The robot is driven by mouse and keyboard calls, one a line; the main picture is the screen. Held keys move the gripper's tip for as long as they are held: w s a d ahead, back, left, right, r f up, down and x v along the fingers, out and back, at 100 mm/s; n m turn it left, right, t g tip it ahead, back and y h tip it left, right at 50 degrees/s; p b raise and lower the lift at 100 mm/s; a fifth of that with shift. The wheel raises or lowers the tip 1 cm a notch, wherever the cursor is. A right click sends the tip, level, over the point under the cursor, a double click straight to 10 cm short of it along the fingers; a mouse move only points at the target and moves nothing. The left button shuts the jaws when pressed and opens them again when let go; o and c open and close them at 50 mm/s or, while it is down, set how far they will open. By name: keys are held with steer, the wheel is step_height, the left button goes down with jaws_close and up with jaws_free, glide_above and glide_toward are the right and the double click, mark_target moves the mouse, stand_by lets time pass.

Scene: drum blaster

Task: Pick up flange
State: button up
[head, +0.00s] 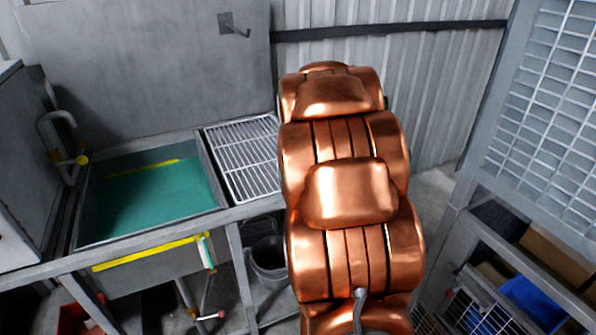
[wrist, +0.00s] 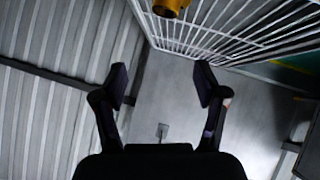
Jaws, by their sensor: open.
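A brass-yellow piece (wrist: 171,6), probably the flange, shows at the top edge of the wrist view, cut off by the frame. It is at the wire rack, but I cannot tell how it rests there. My gripper (wrist: 162,76) is open, with its two dark fingers spread wide and nothing between them. The yellow piece is beyond the fingertips and apart from them. In the head view I do not see the flange; my copper arm covers much of the middle, and my gripper is hidden behind it.
A wire drying rack (head: 243,158) is beside a sink (head: 150,200) with teal inside, left of my arm. A grey panel with a hook (head: 233,25) and a corrugated wall (head: 440,90) stand behind. A metal grid shelf (head: 550,100) is at right. A dark bucket (head: 268,258) is below the rack.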

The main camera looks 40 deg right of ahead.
steer(key=d+f+t+y, duration=0.1)
steer(key=f, duration=0.1)
steer(key=d+f+t+y, duration=0.1)
steer(key=d+f, duration=0.1)
steer(key=w+d+f+n+t+y, duration=0.1)
steer(key=d+f+t, duration=0.1)
steer(key=shift+d+b, duration=0.2)
steer(key=shift+b, duration=0.15)
steer(key=shift+s+a+f+n+t+y, duration=0.15)
steer(key=shift+f+y, duration=0.15)
steer(key=shift+y, duration=0.15)
steer(key=shift+s+a+f+n+t+y, duration=0.15)
steer(key=shift+f+y, duration=0.15)
steer(key=shift+y, duration=0.15)
steer(key=shift+p+x, duration=0.6)
steer(key=shift+x, duration=3.25)
steer(key=shift+s+f, duration=0.1)
jaws_close()
